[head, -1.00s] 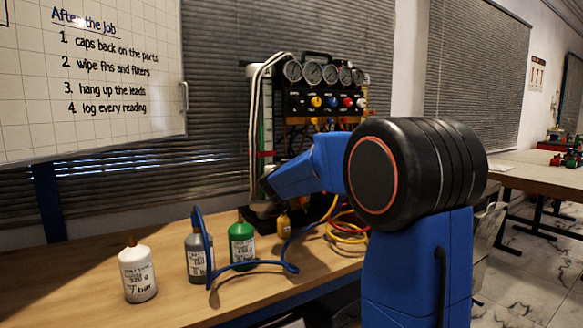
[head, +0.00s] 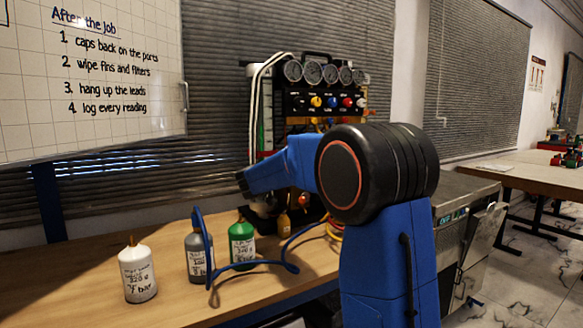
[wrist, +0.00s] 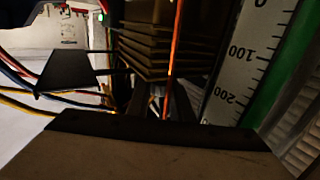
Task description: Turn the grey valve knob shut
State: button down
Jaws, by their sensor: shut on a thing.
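The gauge rig (head: 325,102) stands at the back of the bench, with a row of round gauges above several coloured knobs. My gripper (wrist: 160,98) is low in front of the rig in the wrist view, its dark fingers close together around something small and dim, which I take to be the grey valve knob. The knob's outline and how far it is turned cannot be made out. In the head view my arm hides the fingertips and the lower part of the rig.
Brass-coloured fins (wrist: 160,45) and a green-edged scale (wrist: 235,70) are close to the fingers, with a red lead crossing in front. White (head: 137,272), grey (head: 197,255) and green (head: 241,242) bottles stand on the bench (head: 190,305). A blue hose loops beside them.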

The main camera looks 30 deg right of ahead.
jog(key=c, duration=1.6)
grip_release()
jog(key=shift+o, duration=0.2)
jog(key=v, duration=1.2)
jog(key=shift+r, duration=0.1)
